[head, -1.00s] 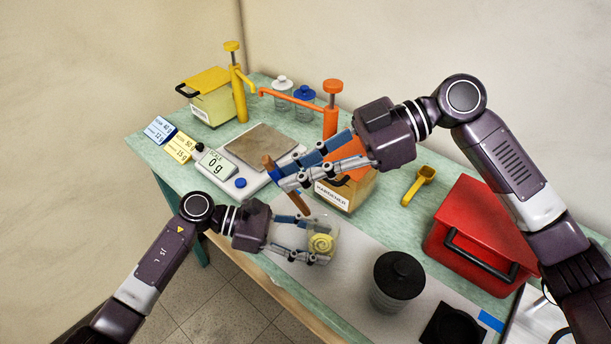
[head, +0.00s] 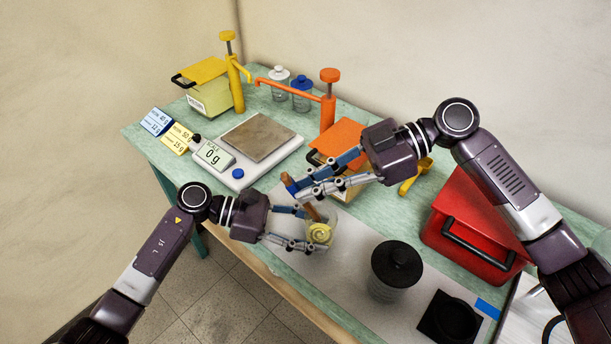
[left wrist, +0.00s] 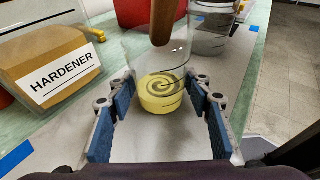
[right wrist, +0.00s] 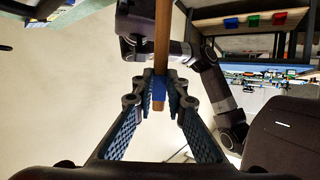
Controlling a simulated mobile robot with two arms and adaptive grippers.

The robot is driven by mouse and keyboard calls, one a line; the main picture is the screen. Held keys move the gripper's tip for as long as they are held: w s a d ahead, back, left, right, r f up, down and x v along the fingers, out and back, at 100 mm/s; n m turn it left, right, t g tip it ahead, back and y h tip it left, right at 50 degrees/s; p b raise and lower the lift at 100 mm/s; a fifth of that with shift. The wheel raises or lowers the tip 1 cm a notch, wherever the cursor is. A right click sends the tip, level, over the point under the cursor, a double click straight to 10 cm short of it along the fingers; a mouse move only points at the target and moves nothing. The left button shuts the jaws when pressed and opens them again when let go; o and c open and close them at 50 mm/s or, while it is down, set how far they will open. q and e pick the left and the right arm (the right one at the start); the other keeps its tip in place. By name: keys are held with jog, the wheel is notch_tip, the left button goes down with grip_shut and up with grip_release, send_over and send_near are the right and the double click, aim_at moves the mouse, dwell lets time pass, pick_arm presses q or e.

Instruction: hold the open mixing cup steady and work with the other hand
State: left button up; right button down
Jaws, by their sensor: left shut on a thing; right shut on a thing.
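The clear mixing cup (head: 322,226) stands at the table's front side with a yellow swirled mass (left wrist: 160,94) in its bottom. My left gripper (head: 312,230) is shut on the cup, one finger on each side. My right gripper (head: 290,188) is shut on a brown wooden stick (head: 311,211) with a blue band, above the cup. The stick's lower end reaches into the cup's mouth; in the left wrist view (left wrist: 163,22) it shows over the yellow mass.
The scale (head: 238,172) reads 0 g with an empty plate. The hardener container (head: 340,140) with its orange pump stands behind my right gripper. A black-lidded jar (head: 396,266) and a red box (head: 470,235) stand to the right. Grey mat between is clear.

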aim_at(314, 209)
jog(key=shift+w+d+f, duration=0.2)
jog(key=shift+d+f, duration=0.25)
jog(key=shift+f, duration=0.7)
jog(key=shift+w+d+f, duration=0.2)
jog(key=shift+d+f, duration=0.2)
jog(key=shift+f, duration=0.7)
jog(key=shift+w+d+f, duration=0.2)
jog(key=shift+d+f, duration=0.25)
jog(key=shift+f, duration=0.7)
